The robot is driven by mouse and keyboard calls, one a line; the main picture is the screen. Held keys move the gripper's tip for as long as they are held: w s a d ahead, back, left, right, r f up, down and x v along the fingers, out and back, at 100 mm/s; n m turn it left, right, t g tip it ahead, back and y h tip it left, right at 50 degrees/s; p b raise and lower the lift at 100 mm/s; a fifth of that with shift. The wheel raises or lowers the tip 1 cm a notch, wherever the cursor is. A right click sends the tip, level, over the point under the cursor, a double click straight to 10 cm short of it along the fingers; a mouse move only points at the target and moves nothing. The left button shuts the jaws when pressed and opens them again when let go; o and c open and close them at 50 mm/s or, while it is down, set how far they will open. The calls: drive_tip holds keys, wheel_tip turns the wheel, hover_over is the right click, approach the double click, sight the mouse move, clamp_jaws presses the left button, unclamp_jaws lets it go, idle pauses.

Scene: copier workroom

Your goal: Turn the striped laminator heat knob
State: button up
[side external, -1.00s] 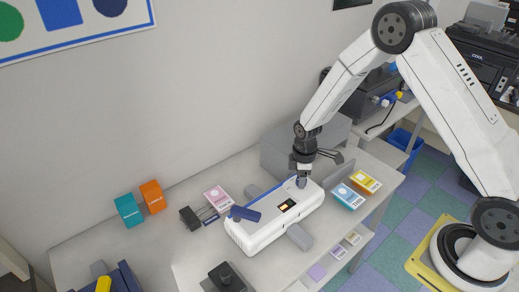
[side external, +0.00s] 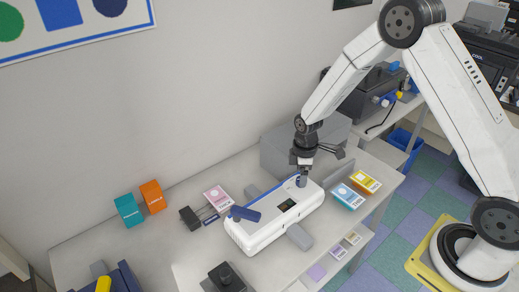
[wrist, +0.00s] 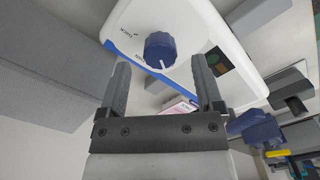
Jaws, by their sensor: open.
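The white laminator (side external: 262,229) with a blue edge sits on the table. Its dark blue heat knob (side external: 301,182) stands upright on the far end of its top. In the wrist view the ridged knob (wrist: 160,46) has one white stripe pointing down in the picture, with small printed labels to its left. My gripper (side external: 302,168) is just above the knob in the side view. In the wrist view my gripper (wrist: 160,64) is open and empty, its fingers apart on either side of the knob's lower edge, not visibly touching it.
A dark display (wrist: 217,61) is beside the knob. A grey box (side external: 292,146) stands behind. Blue and yellow packs (side external: 348,197) (side external: 366,181) lie to the right. Teal and orange boxes stand far left.

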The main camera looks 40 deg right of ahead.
drive_tip(key=shift+r, duration=2.95)
drive_tip(key=shift+s+r, duration=0.1)
drive_tip(key=shift+s, duration=0.05)
drive_tip(key=shift+s+a+r, duration=0.1)
drive_tip(key=shift+s+r, duration=0.05)
drive_tip(key=shift+r, duration=0.05)
drive_tip(key=s+a+r+m+t, duration=0.1)
drive_tip(key=s+r+m, duration=0.2)
drive_tip(key=s+m, duration=0.2)
drive_tip(key=s+a+r+m+t, duration=0.1)
drive_tip(key=s+r+m, duration=0.3)
drive_tip(key=s, duration=0.5)
drive_tip(key=shift+s+a+m+t, duration=0.3)
drive_tip(key=shift+a+m, duration=0.2)
drive_tip(key=shift+a, duration=0.1)
